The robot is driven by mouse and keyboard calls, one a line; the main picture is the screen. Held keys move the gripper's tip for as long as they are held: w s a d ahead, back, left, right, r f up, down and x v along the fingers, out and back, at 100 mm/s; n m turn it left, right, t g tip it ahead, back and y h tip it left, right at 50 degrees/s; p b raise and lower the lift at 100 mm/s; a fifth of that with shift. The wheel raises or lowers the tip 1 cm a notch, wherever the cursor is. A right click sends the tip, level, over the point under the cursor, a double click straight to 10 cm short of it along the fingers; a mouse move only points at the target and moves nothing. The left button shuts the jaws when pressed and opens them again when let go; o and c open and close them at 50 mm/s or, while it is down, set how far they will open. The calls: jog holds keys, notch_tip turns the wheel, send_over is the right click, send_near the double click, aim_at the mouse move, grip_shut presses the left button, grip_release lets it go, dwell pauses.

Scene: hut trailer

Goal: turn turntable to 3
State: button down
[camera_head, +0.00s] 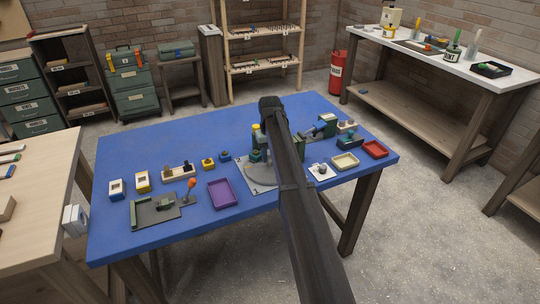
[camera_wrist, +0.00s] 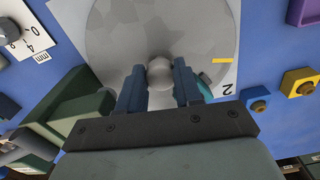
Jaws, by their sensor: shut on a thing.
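The turntable is a grey disc (camera_wrist: 125,30) on a white plate (camera_head: 252,187) on the blue table. In the wrist view a pale round knob (camera_wrist: 160,72) stands on the disc between my fingers. My gripper (camera_wrist: 160,82) is shut on this knob. A yellow mark (camera_wrist: 221,60) shows at the disc's right edge, close to a black "2" (camera_wrist: 228,89) on the plate. No 3 can be made out. In the head view my arm covers part of the disc and my fingertips are hidden.
A purple tray (camera_head: 222,193) stands left of the turntable. A dial plate marked in mm (camera_wrist: 30,38) lies beside it. A green device (camera_wrist: 70,115) is close to my left finger, and a teal piece (camera_wrist: 205,90) is by my right finger. Cream and red trays (camera_head: 374,149) stand right.

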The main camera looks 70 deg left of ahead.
jog(key=shift+s+m, duration=0.1)
jog(key=shift+m, duration=2.8)
jog(key=shift+s+m, duration=0.1)
jog(key=shift+m, duration=3)
jog(key=shift+a+m, duration=0.2)
jog(key=shift+m, duration=2.9)
jog(key=shift+a+m, duration=0.1)
jog(key=shift+m, duration=2.8)
jog(key=c, duration=0.8)
grip_release()
jog(key=shift+o, duration=0.2)
